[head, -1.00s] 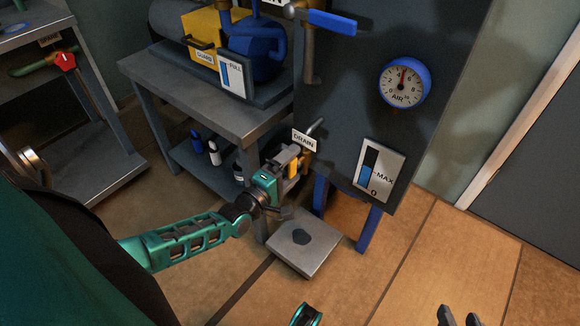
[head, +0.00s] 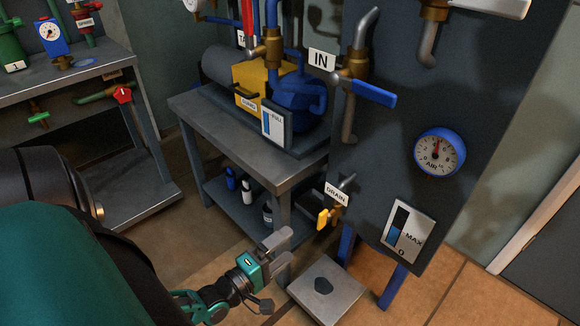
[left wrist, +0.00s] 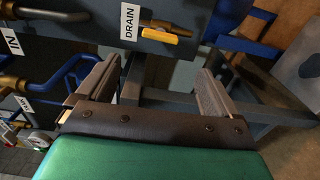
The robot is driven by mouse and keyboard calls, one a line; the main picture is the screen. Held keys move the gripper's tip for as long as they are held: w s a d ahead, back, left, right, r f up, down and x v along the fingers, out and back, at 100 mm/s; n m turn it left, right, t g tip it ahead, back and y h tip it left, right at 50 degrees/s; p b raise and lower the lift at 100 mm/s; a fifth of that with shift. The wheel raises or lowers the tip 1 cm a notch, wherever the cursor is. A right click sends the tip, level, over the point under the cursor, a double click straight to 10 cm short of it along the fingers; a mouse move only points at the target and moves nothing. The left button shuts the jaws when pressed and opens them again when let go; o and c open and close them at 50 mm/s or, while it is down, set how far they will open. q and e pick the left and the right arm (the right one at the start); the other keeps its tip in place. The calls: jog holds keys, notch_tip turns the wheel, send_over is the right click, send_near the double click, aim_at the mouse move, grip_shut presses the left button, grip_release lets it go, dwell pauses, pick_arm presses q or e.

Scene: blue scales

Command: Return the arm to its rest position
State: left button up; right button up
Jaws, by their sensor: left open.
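My left gripper (head: 284,246) is open and empty, in front of the grey table and to the lower left of the drain valve. In the left wrist view its two fingers (left wrist: 158,82) are spread apart with nothing between them. The drain valve's yellow handle (head: 323,219) hangs below the DRAIN label (head: 337,195), clear of the fingers. The yellow handle also shows in the left wrist view (left wrist: 160,35), beyond the fingertips. My left arm comes in from the lower left. My right gripper is out of view.
A grey table (head: 245,150) bears the blue and yellow pump (head: 265,85). A dark panel with the AIR gauge (head: 440,152) and level plate (head: 408,235) stands at right. Another bench (head: 70,75) is at left.

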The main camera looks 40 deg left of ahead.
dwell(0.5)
pick_arm(q)
jog(key=d+m+g+h, duration=0.3)
jog(key=d+m+g, duration=0.4)
jog(key=d+m, duration=0.55)
jog(key=s+a+r+m+g+y, duration=0.2)
jog(key=s+r+m+g+y, duration=0.2)
jog(key=s+r+m+g, duration=0.6)
jog(key=w+d+f+n+t+h, duration=0.3)
jog(key=w+d+f+t, duration=0.35)
jog(key=t, duration=0.25)
jog(key=a+r+y+p, duration=0.1)
jog(key=a+r+p, duration=0.2)
jog(key=r+p, duration=1)
jog(key=p, duration=0.5)
jog(key=shift+s+r+t, duration=0.35)
jog(key=shift+s+t, duration=0.05)
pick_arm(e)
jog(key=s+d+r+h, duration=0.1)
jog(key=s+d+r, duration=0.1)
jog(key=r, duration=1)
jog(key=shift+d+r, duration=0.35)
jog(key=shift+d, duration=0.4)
